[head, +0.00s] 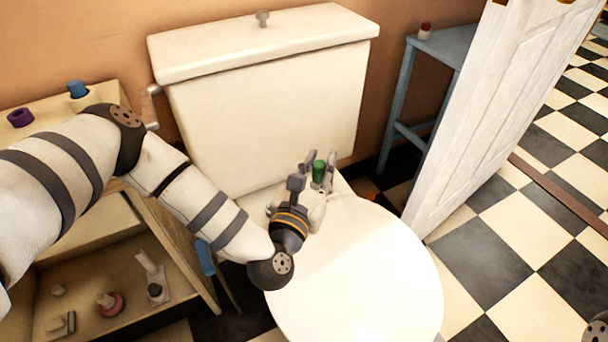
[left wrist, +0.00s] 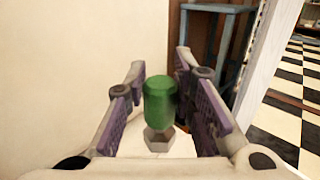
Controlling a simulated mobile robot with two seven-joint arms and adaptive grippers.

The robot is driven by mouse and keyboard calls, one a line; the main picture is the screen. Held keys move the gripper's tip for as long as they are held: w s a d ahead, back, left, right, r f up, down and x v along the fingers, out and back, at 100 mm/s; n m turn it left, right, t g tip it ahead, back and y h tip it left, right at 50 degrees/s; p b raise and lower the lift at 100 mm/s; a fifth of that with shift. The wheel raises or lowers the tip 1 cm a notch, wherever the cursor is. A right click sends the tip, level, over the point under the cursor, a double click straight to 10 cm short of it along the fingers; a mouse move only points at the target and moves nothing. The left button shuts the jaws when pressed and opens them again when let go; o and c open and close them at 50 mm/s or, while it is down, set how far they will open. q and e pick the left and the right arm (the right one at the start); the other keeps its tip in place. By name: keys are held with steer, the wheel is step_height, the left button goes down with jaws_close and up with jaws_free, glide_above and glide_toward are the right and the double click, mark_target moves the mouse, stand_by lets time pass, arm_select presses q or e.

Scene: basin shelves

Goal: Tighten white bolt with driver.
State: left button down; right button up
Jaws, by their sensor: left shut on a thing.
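My left gripper (head: 314,172) is above the back of the closed white toilet lid, close to the tank front. It is shut on a green rounded cylinder (head: 319,173), which looks like the driver's handle. In the left wrist view the green handle (left wrist: 160,102) stands upright between the two purple-padded fingers. A pale six-sided piece (left wrist: 159,140) shows directly below it; I cannot tell whether it is the white bolt or part of the driver, nor whether the two touch. My right gripper is not in view.
The toilet tank (head: 270,100) stands right behind the gripper, and the lid (head: 360,270) is bare. A wooden shelf unit (head: 180,262) with small items is at left. A blue stool (head: 440,44) and white door (head: 480,110) are at right, beside open checkered floor (head: 510,240).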

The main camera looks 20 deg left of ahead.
arm_select(q)
steer(key=w+a+f+n+y+b, duration=0.1)
steer(key=w+f+b, duration=0.1)
steer(key=w, duration=0.4)
steer(key=w+a+f+n+y+b, duration=0.1)
steer(key=w+f+b, duration=0.2)
steer(key=w+b, duration=0.2)
steer(key=shift+w+a+f+g+y, duration=0.15)
steer(key=shift+w+f+g+y, duration=0.2)
steer(key=shift+w, duration=0.9)
arm_select(e)
step_height(320, 180, down, 8)
steer(key=s+g, duration=0.1)
steer(key=s, duration=0.1)
steer(key=shift+s+r, duration=0.15)
steer(key=shift+s, duration=0.1)
arm_select(q)
steer(key=shift+f+b, duration=1.95)
steer(key=shift+f, duration=0.95)
steer(key=shift+r, duration=0.1)
arm_select(e)
steer(key=f, duration=0.1)
steer(key=s+f, duration=0.1)
steer(key=f, duration=0.1)
steer(key=shift+a+f+g, duration=0.1)
steer(key=shift+a+g, duration=0.05)
steer(key=shift+g, duration=0.25)
arm_select(q)
steer(key=shift+f, duration=0.25)
steer(key=shift+f, duration=0.35)
